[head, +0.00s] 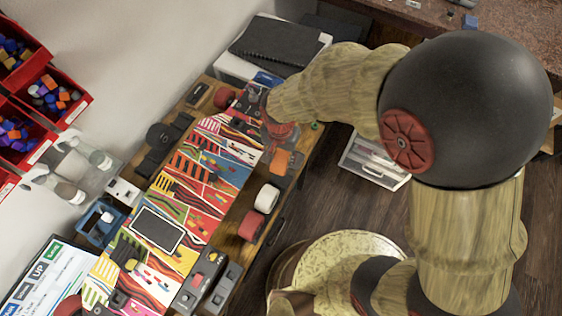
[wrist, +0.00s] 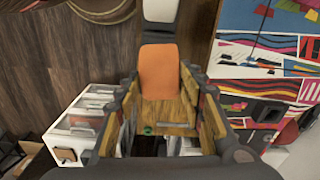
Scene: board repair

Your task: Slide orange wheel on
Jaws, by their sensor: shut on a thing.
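The orange wheel (head: 280,162) is beside the right edge of the colourful skateboard deck (head: 205,172) in the head view. My gripper (head: 283,146) reaches down over it. In the wrist view the orange wheel (wrist: 159,72) sits between the two fingers, and my gripper (wrist: 160,98) is shut on it. I cannot tell whether the wheel touches the bench. A white wheel (head: 267,198) and a red wheel (head: 251,225) lie in line with it along the bench edge. Another red wheel (head: 224,97) is at the deck's far end; my arm partly hides that end.
Red bins (head: 50,95) of small coloured parts hang at the left wall. A black tool (head: 163,137) and a blue holder (head: 101,222) stand left of the deck. Dark boxes (head: 207,280) stand at the near right. A white drawer unit (head: 374,163) is beyond the bench edge.

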